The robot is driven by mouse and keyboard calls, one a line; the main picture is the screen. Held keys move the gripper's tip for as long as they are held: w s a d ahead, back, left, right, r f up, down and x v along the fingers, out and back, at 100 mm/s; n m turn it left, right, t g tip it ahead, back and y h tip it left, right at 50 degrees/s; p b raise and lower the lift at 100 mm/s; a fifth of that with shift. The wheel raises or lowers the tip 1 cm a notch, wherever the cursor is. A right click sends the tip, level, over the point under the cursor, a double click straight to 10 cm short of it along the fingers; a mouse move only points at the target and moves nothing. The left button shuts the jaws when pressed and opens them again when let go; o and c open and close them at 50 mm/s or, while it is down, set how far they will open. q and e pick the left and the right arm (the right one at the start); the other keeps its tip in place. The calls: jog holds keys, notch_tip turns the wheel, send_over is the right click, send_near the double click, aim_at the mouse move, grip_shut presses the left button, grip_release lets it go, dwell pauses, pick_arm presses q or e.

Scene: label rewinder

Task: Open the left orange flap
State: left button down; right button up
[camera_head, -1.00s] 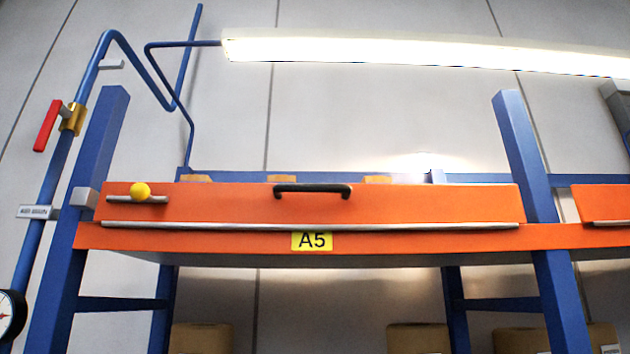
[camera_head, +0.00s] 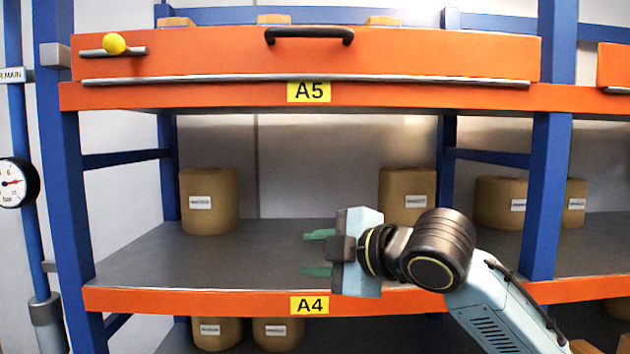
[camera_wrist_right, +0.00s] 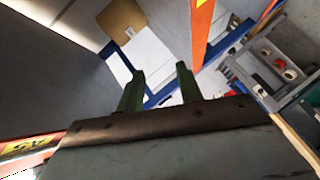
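The left orange flap (camera_head: 220,54) stands upright and shut along the front of the A5 shelf. It has a black bar handle (camera_head: 309,33) at its top middle and a grey rod along its lower edge. A yellow knob (camera_head: 114,43) on a short grey bar sits at its left end. My right gripper (camera_head: 316,253) is in front of the A4 shelf, below the flap and apart from it. Its green fingers point left, open and empty; they also show apart in the right wrist view (camera_wrist_right: 158,88). My left gripper is not in view.
Brown label rolls (camera_head: 208,201) stand on the A4 shelf (camera_head: 280,247). Blue uprights (camera_head: 552,170) frame the bay on both sides. A pressure gauge (camera_head: 14,183) and blue pipe are at far left. Another orange flap (camera_head: 613,66) begins at the right edge.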

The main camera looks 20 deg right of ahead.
notch_tip(320, 180, up, 16)
jog(key=s+d+n+t+y, duration=0.1)
jog(key=s+d+n+t, duration=0.1)
jog(key=d+n, duration=0.1)
jog(key=n+t+y, duration=0.2)
jog(key=n, duration=0.2)
send_near(320, 31)
jog(key=shift+m, duration=0.3)
jog(key=p+x, duration=0.3)
jog(key=x, duration=0.8)
jog(key=shift+p, duration=0.3)
grip_shut()
